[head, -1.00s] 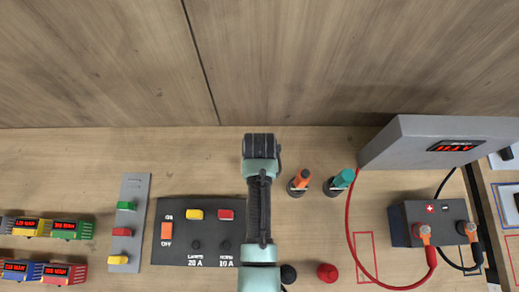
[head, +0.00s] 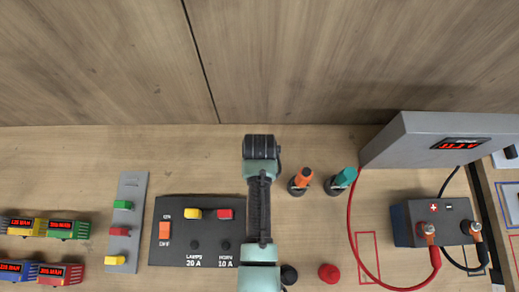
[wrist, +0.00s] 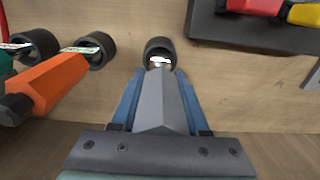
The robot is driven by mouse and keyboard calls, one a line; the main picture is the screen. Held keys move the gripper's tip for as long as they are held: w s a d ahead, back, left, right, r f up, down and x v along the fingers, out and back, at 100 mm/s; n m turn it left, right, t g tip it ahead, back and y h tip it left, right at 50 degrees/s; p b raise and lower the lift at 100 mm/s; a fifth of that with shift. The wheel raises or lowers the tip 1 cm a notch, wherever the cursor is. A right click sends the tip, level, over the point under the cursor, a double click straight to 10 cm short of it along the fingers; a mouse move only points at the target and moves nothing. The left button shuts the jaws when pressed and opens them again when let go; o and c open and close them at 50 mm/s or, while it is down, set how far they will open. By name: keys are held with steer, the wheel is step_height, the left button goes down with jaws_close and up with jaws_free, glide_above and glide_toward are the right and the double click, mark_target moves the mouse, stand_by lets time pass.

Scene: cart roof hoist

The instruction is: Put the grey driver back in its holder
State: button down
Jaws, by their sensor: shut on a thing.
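My gripper (wrist: 160,80) is shut on the grey driver (wrist: 160,108) in the wrist view, with a blue finger on each side of its handle. The driver's pale shaft end points away toward a black ring-shaped holder (wrist: 160,46) and overlaps its near edge. I cannot tell whether the tip is inside the ring or above it. In the head view my own arm hides the gripper, the grey driver and this holder.
An orange driver (head: 304,177) and a teal driver (head: 346,177) stand in black holders beside my arm. A dark switch panel (head: 172,255) lies left. A grey charger box (head: 415,145), a battery (head: 405,222) and cables are at the right.

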steer(key=shift+f+b, duration=1.15)
steer(key=shift+f, duration=0.5)
steer(key=shift+c, duration=1.6)
jaws_free()
step_height(320, 180, up, 13)
steer(key=shift+b, duration=1.05)
